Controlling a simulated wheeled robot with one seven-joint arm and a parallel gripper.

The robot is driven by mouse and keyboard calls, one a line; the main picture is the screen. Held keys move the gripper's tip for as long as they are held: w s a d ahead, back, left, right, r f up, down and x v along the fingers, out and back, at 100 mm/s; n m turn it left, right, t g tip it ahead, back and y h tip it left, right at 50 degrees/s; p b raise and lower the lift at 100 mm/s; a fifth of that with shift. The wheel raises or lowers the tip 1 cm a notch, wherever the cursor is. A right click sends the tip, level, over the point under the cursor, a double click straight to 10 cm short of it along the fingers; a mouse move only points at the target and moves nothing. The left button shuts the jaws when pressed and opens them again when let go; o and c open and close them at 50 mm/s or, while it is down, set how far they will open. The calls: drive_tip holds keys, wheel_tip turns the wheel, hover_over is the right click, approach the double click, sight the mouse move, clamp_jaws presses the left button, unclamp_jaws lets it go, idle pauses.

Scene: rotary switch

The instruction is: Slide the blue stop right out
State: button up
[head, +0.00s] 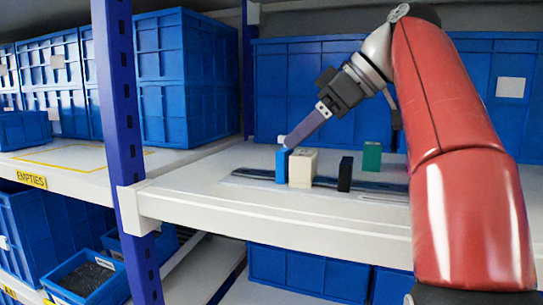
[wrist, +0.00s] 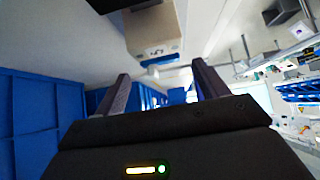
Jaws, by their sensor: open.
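The blue stop (head: 281,165) is a small upright block at the left part of a dark rail (head: 390,187) on the white shelf. A cream block (head: 303,168) stands close on its right. My gripper (head: 284,142) reaches down from the right, with its tip at or just above the top of the blue stop; I cannot tell whether they touch. In the wrist view my gripper (wrist: 160,68) is open, with nothing seen between its fingers. Beyond them are the cream block (wrist: 154,25) and a blue piece below it, likely the blue stop (wrist: 160,60).
A black block (head: 345,174) and a green block (head: 372,157) stand right of the cream block, the green one farther back. Blue crates (head: 300,85) line the back of the shelf. A purple post (head: 122,120) rises at the left. The shelf front is clear.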

sight(285, 148)
drive_tip(key=x, duration=0.7)
drive_tip(key=shift+a+f, duration=0.1)
drive_tip(key=shift+f, duration=0.05)
drive_tip(key=c, duration=1.4)
drive_tip(key=a, duration=0.1)
drive_tip(key=w+a, duration=0.1)
drive_tip(key=a, duration=0.2)
drive_tip(key=shift+w, duration=0.25)
drive_tip(key=o, duration=1.4)
drive_tip(key=shift+v, duration=3.95)
